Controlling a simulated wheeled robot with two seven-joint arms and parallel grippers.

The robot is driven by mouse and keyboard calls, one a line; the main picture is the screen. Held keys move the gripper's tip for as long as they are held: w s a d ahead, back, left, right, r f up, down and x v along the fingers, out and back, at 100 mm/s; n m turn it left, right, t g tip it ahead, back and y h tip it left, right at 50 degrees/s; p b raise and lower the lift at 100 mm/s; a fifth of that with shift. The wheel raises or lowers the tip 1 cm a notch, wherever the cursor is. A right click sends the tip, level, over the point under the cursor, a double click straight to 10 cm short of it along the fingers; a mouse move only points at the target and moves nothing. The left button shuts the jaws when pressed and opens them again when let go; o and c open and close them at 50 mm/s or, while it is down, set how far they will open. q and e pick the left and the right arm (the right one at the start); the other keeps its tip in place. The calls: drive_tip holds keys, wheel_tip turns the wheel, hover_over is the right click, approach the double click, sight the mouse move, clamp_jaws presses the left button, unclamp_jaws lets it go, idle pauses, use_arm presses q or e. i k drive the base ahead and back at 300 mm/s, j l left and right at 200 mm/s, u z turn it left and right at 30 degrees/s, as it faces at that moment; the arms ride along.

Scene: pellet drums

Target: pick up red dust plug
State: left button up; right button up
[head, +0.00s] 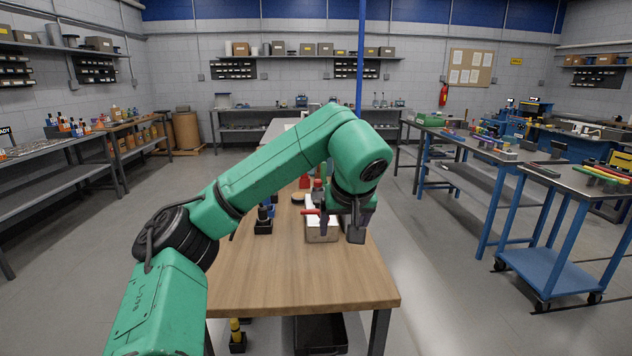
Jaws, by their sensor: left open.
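My left gripper (341,227) hangs open over the wooden workbench (300,282), its fingers pointing down. It is beside and partly in front of a small pale box (320,237). A small thin red piece (311,212) shows at the box's upper edge, just left of the gripper; it may be the red dust plug, but it is too small to be sure. I cannot tell whether a finger touches it. The arm and gripper hide part of the bench behind. My right gripper is not in view.
Dark holders with small upright items (264,222) stand left of the box. Another red object (304,182) sits farther back. The bench's near part is clear. A blue cart (552,268) and side tables stand right; a blue post (360,55) rises behind.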

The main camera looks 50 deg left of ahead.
sight(317, 186)
drive_tip(key=i+j, duration=0.2)
drive_tip(key=j, duration=0.15)
drive_tip(key=i+j, duration=0.2)
drive_tip(key=j, duration=0.15)
drive_tip(key=i+j, duration=0.15)
drive_tip(key=j, duration=0.25)
drive_tip(key=i+j, duration=0.2)
drive_tip(key=j, duration=0.15)
drive_tip(key=i+j, duration=0.2)
drive_tip(key=j, duration=0.15)
